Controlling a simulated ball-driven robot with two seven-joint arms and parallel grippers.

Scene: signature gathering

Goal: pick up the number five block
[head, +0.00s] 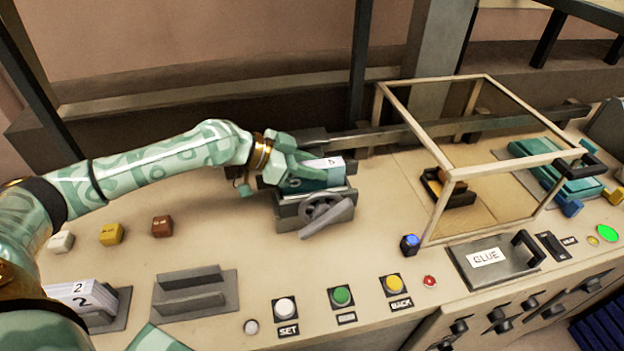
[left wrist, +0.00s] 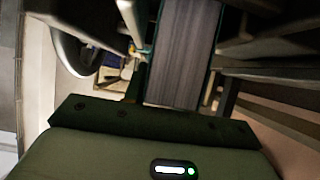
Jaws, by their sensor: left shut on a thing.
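The number five block (head: 331,162) has a white top marked with a small 5. It sits at a grey fixture (head: 287,224) with a wheel and a lever, in the middle of the console. My left gripper (head: 307,172) reaches in from the left and is shut on the block; its fingers hide part of it. In the left wrist view, a dark ribbed surface (left wrist: 182,55) fills the space in front of the gripper. My right gripper is not in view.
A white block marked 2 (head: 75,292) stands in a holder at the lower left. An empty grey holder (head: 226,290) is beside it. A wooden frame (head: 437,216) rises to the right, near a GLUE plate (head: 512,270). Buttons line the front edge.

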